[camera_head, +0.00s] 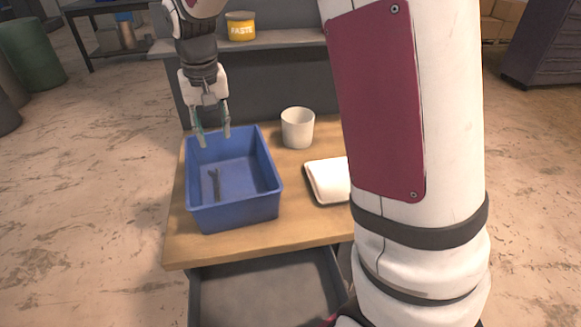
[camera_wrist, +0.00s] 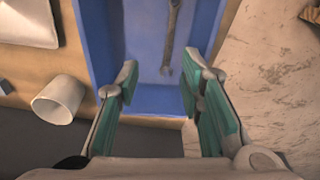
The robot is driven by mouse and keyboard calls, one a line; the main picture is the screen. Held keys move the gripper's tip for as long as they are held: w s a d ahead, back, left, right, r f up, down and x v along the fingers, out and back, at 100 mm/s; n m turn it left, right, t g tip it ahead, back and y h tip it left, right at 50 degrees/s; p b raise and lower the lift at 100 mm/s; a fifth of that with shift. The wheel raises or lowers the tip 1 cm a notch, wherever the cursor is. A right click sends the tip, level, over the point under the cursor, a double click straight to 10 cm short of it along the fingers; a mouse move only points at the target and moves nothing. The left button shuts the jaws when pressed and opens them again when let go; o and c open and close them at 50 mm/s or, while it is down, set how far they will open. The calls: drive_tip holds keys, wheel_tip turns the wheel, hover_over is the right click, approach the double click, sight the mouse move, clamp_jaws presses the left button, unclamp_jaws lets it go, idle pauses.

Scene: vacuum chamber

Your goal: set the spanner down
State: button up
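The spanner (camera_head: 215,184) is a small dark grey tool lying on the floor of the blue bin (camera_head: 262,207), toward its left side. In the wrist view the spanner (camera_wrist: 171,38) lies on the bin floor (camera_wrist: 140,72), ahead of the fingertips and partly cut off by the top edge. My gripper (camera_head: 212,139) is above the far end of the bin, pointing down. Its green-padded fingers also show in the wrist view (camera_wrist: 157,88), spread apart with nothing between them. The gripper is open and apart from the spanner.
The bin stands on a wooden tabletop (camera_head: 205,248) above an open drawer (camera_head: 270,290). A white cup (camera_head: 297,128) stands right of the bin, and a white pad-like item (camera_head: 328,181) lies nearer. A yellow tin (camera_head: 240,27) sits on the shelf behind. My arm hides the right side.

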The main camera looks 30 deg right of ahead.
drive_tip(key=s+d+r+n+t, duration=0.1)
drive_tip(key=s+r, duration=0.4)
drive_tip(key=s, duration=0.3)
drive_tip(key=s+r+t, duration=0.1)
drive_tip(key=s+r, duration=0.3)
drive_tip(key=s, duration=0.3)
drive_tip(key=s+n+t, duration=0.1)
drive_tip(key=s, duration=1.2)
drive_tip(key=shift+s+d+f+t, duration=0.2)
drive_tip(key=shift+s+f+t, duration=0.05)
drive_tip(key=shift+f+t, duration=0.1)
